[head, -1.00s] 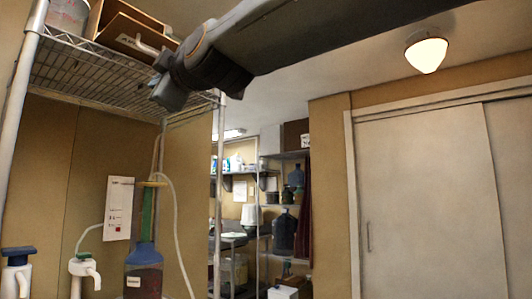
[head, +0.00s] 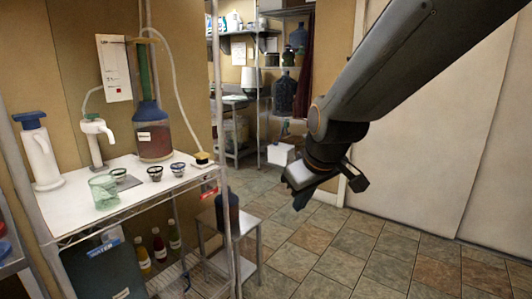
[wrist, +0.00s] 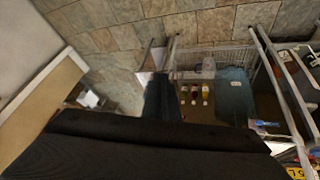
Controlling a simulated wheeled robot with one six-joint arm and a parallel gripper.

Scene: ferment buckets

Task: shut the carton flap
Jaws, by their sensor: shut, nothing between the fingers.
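My gripper (head: 302,197) is in the head view, right of centre, pointing down and left above the tiled floor. It is shut and empty, and stands well clear of the rack on the left.
A wire rack with a white worktop (head: 120,189) stands at left, holding a pump bottle (head: 39,155), a large jug (head: 152,130) and small cups. A low stand (head: 230,229) is beside it. Tiled floor (head: 335,250) is open at centre and right.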

